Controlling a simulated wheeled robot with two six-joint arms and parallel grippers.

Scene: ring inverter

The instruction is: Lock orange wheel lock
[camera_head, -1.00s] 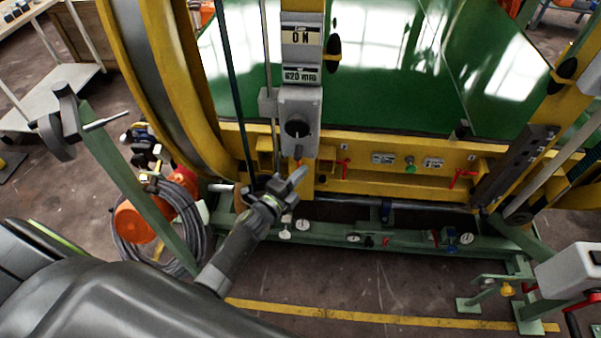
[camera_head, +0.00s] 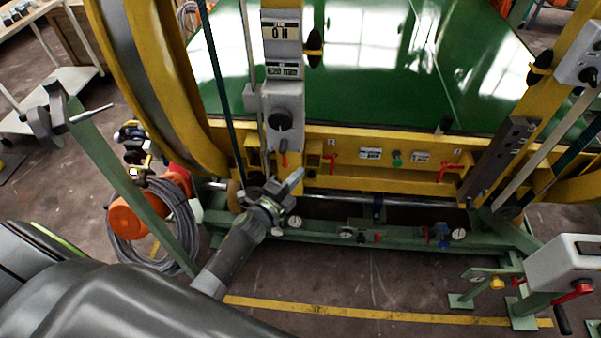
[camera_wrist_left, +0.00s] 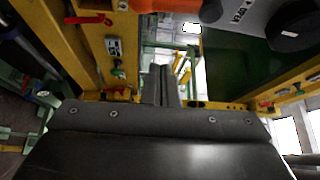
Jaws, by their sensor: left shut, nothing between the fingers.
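A small orange lever (camera_head: 284,160) hangs at the bottom of a grey box with a black knob (camera_head: 280,120) on the yellow frame. It looks like the orange wheel lock. In the left wrist view an orange part (camera_wrist_left: 165,5) shows at the top edge, cut off, beside a dark rounded end. My left gripper (camera_head: 292,183) is just below and slightly right of the lever in the head view; I cannot tell if they touch. Its fingers (camera_wrist_left: 160,85) are together, with nothing held. My right gripper is not in view.
The yellow beam carries red handles (camera_head: 448,173) and a green button (camera_head: 397,159). A green base rail (camera_head: 330,233) with gauges runs below. A coiled hose and an orange cylinder (camera_head: 128,216) stand at left. A white box (camera_head: 568,262) with a red crank is at right.

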